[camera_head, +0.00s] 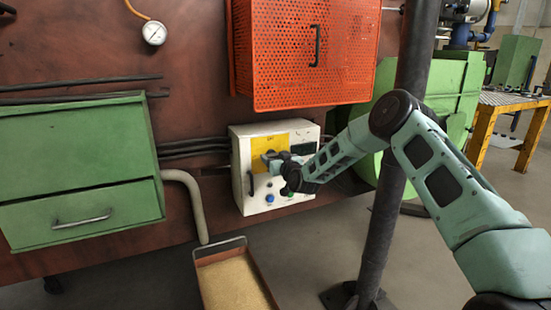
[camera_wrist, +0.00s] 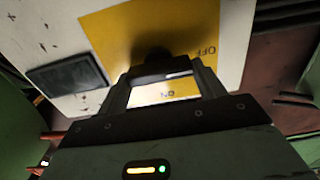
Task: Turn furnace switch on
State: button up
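The white switch box (camera_head: 242,190) is mounted low on the brown furnace wall, with a yellow plate (camera_head: 262,143) on its front. My gripper (camera_head: 268,160) is at the plate and hides part of it. In the wrist view the yellow plate (camera_wrist: 112,30) carries the words OFF and ON, seen upside down. A dark round knob (camera_wrist: 153,54) shows just beyond the fingertips of my gripper (camera_wrist: 162,72). A dark bar spans between the fingers; I cannot tell whether it is the switch handle or fingertips, or whether they grip it.
The box also bears a dark display (camera_head: 302,149), a blue button (camera_head: 270,198) and a handle at its left. An orange perforated cabinet (camera_head: 340,60) hangs just above. A dark post (camera_head: 384,225) stands right of the box. A tray (camera_head: 262,271) is below.

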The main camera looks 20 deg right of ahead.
jog(key=shift+c, duration=0.6)
jog(key=shift+m, duration=0.3)
jog(key=shift+d+f+m+b, duration=0.1)
jog(key=shift+m+b, duration=0.6)
jog(key=shift+m, duration=2.15)
jog(key=shift+d+f+m+b, duration=0.15)
jog(key=shift+m+b, duration=0.55)
jog(key=shift+m, duration=2.2)
jog(key=shift+d+f+m+b, duration=0.1)
jog(key=shift+m+b, duration=0.6)
jog(key=shift+m, duration=2.15)
jog(key=o, duration=1)
